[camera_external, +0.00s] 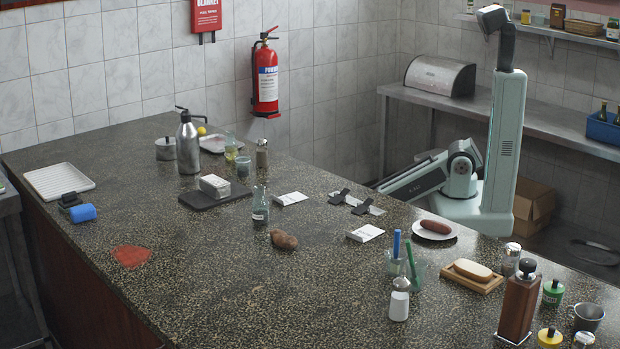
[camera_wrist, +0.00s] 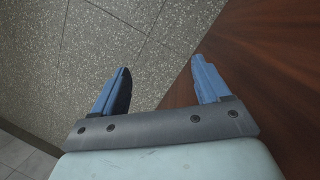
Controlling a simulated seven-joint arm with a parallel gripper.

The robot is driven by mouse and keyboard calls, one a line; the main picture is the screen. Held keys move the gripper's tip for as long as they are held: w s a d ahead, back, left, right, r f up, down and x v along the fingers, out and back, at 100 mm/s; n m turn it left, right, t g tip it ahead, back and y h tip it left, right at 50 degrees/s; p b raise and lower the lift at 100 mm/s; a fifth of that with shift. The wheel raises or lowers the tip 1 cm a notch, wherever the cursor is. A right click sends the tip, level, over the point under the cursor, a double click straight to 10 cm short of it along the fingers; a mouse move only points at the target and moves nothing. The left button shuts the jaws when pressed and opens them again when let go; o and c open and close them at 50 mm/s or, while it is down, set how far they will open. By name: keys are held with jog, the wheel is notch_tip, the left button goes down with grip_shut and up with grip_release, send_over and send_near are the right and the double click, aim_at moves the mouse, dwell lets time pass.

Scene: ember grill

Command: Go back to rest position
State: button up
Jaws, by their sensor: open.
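My gripper (camera_wrist: 161,64) shows in the wrist view with its two blue fingers spread apart and nothing between them. Beyond the fingers are a speckled grey tiled surface (camera_wrist: 160,30) and a reddish-brown wooden surface (camera_wrist: 265,65) on the right. In the external view my arm stands beyond the speckled counter (camera_external: 190,285), with its lower link angled down to the left behind the counter edge. My gripper is hidden there.
The counter holds a potato (camera_external: 284,241), a glass bottle (camera_external: 261,208), a sausage (camera_external: 436,226) on a white plate (camera_external: 453,235), a wooden mill (camera_external: 518,305) and several other items. A steel shelf (camera_external: 545,118) and cardboard box (camera_external: 532,205) are near my arm. The counter's front middle is clear.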

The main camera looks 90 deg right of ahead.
jog(key=s+a+f+g, duration=0.1)
jog(key=s+a, duration=0.1)
jog(key=s, duration=0.5)
jog(key=s+a+f+g, duration=0.1)
jog(key=s+a+f, duration=0.1)
jog(key=s, duration=0.5)
jog(key=s+a+f+n+g, duration=0.1)
jog(key=s+a+f, duration=0.1)
jog(key=s+a, duration=0.2)
jog(key=s, duration=0.3)
jog(key=shift+s+a+g+y, duration=0.25)
jog(key=shift+g+y, duration=0.05)
